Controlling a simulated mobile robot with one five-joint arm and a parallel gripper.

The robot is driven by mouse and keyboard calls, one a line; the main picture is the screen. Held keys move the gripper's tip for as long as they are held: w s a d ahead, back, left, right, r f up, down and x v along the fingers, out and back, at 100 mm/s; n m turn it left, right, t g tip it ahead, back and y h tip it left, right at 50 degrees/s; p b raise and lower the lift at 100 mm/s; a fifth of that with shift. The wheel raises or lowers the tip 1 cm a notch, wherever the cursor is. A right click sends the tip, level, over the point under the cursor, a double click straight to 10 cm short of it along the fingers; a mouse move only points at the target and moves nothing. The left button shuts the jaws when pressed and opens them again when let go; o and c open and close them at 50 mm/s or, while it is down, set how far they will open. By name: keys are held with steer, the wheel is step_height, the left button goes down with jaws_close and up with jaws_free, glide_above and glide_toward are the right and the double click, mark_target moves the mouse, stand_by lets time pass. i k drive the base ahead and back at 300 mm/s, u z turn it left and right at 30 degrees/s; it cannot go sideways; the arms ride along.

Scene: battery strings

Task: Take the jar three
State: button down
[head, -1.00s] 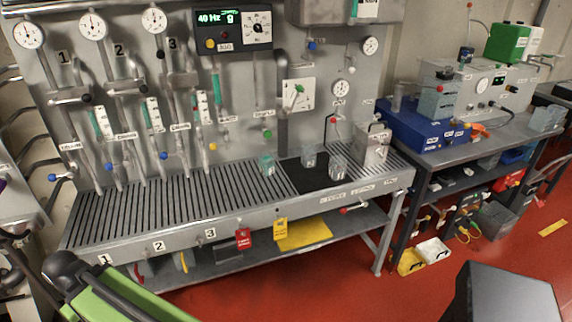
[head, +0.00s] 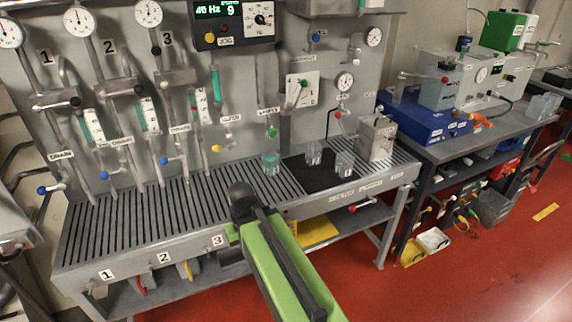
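Three small jars stand upright at the right part of the slatted bench. One jar with teal contents (head: 271,163) stands on the slats just left of the black mat. Two clear jars stand on the mat, one further back (head: 313,153) and one to its right and nearer (head: 344,163). No number is readable on any jar, so I cannot tell which is jar three. My green arm with its dark joint reaches up over the bench's front edge, below and left of the jars. My gripper's fingers are not visible.
The slatted bench (head: 120,215) has bare slats at its left, below panel stations 1, 2 and 3 with valves and tubes. The black mat (head: 310,178) has a grey metal box (head: 376,138) at its right. A side table holds a blue unit (head: 425,120). Red floor is open in front.

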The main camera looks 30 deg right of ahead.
mark_target(271, 163)
steer(key=u, duration=0.15)
steer(key=k, duration=0.1)
steer(key=u, duration=2.95)
steer(key=k, duration=1.65)
steer(key=z, duration=1.4)
steer(key=i, duration=1)
